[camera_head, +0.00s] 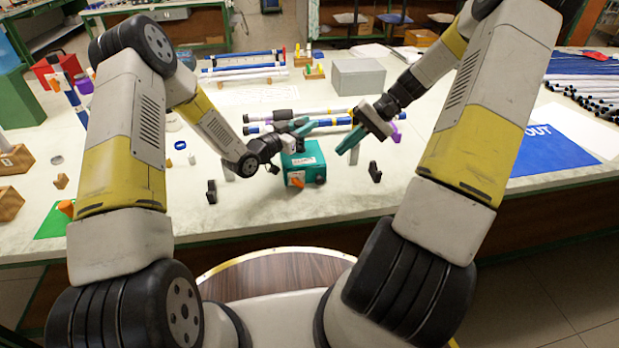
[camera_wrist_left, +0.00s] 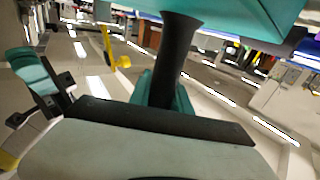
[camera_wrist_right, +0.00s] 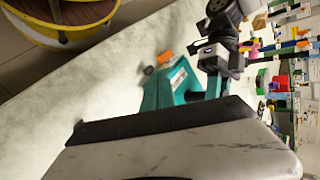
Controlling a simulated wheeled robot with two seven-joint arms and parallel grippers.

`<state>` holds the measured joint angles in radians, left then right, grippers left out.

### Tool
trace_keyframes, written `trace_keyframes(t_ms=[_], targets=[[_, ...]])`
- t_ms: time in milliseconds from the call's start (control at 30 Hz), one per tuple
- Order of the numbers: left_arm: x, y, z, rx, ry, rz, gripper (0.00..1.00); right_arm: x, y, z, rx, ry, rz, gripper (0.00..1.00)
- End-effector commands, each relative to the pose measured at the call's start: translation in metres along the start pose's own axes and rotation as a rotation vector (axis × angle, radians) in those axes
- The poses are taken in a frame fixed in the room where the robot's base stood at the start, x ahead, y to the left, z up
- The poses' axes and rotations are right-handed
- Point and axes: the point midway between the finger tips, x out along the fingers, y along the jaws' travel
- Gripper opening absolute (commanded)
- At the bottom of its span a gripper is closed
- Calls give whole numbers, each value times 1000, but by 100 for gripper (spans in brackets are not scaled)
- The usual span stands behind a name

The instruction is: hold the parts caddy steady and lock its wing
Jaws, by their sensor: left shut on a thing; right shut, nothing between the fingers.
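The teal parts caddy (camera_head: 304,160) is at the middle of the table in the head view. Its front carries an orange wing (camera_head: 296,183) at the lower left and a dark knob (camera_head: 320,179) at the right. My left gripper (camera_head: 303,127) is above the caddy; in the left wrist view its fingers are shut on a dark upright handle (camera_wrist_left: 178,55) at the caddy's teal body (camera_wrist_left: 235,14). My right gripper (camera_head: 349,143) is shut and empty, to the right of the caddy and apart from it. The orange wing (camera_wrist_right: 165,57) also shows beyond its fingers in the right wrist view.
Small dark uprights (camera_head: 374,172) and (camera_head: 211,191) stand either side of the caddy. Blue and white rods (camera_head: 300,124) lie behind it. A grey box (camera_head: 358,76) stands further back, and a blue sheet (camera_head: 545,152) lies right. The table in front of the caddy is clear.

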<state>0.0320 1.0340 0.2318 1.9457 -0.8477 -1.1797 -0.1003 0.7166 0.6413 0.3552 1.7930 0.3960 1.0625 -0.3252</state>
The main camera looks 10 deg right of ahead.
Motion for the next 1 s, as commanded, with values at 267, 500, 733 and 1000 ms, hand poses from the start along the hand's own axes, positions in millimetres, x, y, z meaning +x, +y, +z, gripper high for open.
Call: trace_keyframes(t_ms=[267, 500, 733, 1000], targets=[[0, 0, -1, 0, 2, 0, 0, 2, 0, 0, 649, -3, -1, 0], [0, 0, -1, 0, 2, 0, 0, 2, 1, -1, 1216, -3, -3, 0], [0, 0, -1, 0, 2, 0, 0, 2, 2, -2, 1758, -2, -7, 0], [0, 0, -1, 0, 2, 0, 0, 2, 2, -3, 2368, -4, -14, 0]])
